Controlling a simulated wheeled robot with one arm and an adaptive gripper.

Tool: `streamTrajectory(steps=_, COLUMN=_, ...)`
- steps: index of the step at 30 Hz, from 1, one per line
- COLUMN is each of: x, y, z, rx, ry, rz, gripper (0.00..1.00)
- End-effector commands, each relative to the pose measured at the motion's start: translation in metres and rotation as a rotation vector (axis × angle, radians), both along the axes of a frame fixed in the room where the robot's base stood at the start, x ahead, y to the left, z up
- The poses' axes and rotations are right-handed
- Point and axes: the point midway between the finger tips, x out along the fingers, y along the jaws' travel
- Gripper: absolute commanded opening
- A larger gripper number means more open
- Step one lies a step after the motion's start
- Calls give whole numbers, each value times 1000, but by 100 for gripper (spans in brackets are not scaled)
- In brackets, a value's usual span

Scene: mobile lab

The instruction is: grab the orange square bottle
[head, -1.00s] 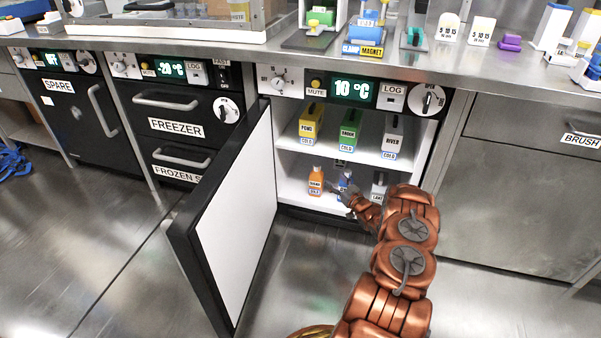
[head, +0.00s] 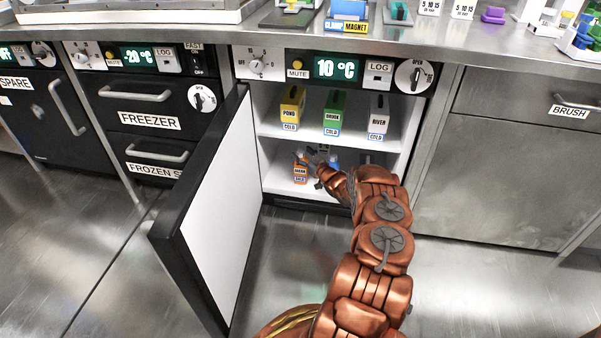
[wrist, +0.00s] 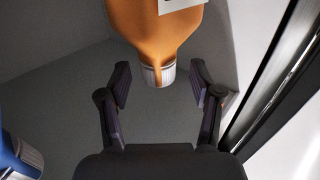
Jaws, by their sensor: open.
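The orange square bottle (head: 300,172) stands on the lower shelf of the open 10 °C fridge, toward its left side, with a label on its front. In the wrist view, the orange bottle (wrist: 160,30) appears upside down, with its white ribbed cap (wrist: 159,75) between my gripper's fingertips. My gripper (head: 312,158) is open at the bottle's upper part, and it also shows open in the wrist view (wrist: 160,78). Gaps show between the cap and both fingers. A blue bottle (wrist: 18,158) is at the lower left of the wrist view; in the head view my arm mostly hides it.
The open fridge door (head: 215,205) stands to the left of my arm. The upper shelf (head: 350,138) above my gripper holds yellow (head: 291,108), green (head: 334,114) and white (head: 378,118) bottles. The fridge's side wall is close in the wrist view.

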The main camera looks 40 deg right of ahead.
Motion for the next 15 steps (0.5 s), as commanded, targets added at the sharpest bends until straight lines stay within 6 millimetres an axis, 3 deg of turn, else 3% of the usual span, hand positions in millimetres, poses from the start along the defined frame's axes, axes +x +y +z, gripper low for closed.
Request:
streamTrajectory(steps=4, x=12, y=-3, z=-2, rx=0, ry=1, rz=-4, gripper=64)
streamTrajectory(steps=12, x=15, y=-4, z=1, rx=0, ry=1, rz=-3, gripper=64)
streamTrajectory(steps=15, x=15, y=-3, z=1, rx=0, ry=1, rz=-3, gripper=56)
